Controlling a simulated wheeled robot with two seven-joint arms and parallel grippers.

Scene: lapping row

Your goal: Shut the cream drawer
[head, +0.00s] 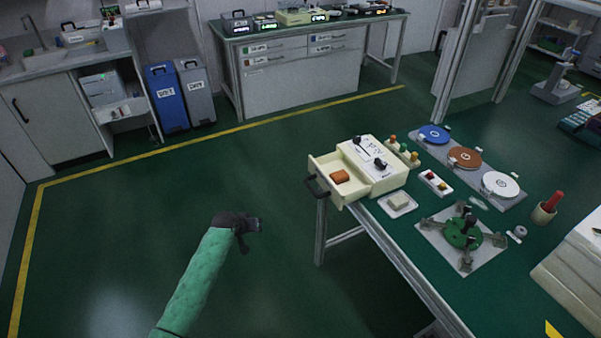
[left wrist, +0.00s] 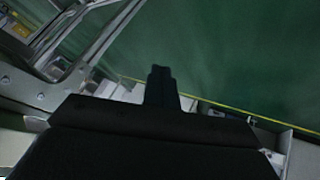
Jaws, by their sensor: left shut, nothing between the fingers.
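The cream drawer (head: 327,169) stands open from its cream cabinet (head: 383,178), at the left edge of the green bench. An orange-brown block (head: 339,176) lies inside it. The drawer's dark handle (head: 317,186) faces left and overhangs the bench edge. My left gripper (head: 258,224) is shut and empty, left of and apart from the handle, over the open floor. In the left wrist view its closed fingers (left wrist: 161,75) point toward the green floor. My right gripper is not in either view.
The bench (head: 408,262) bears a white dish (head: 398,204), a green fixture (head: 463,233) and colored discs (head: 465,157). Bench legs (head: 320,232) stand below the drawer. Blue and grey bins (head: 166,97) stand at the back. The floor around my left arm is clear.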

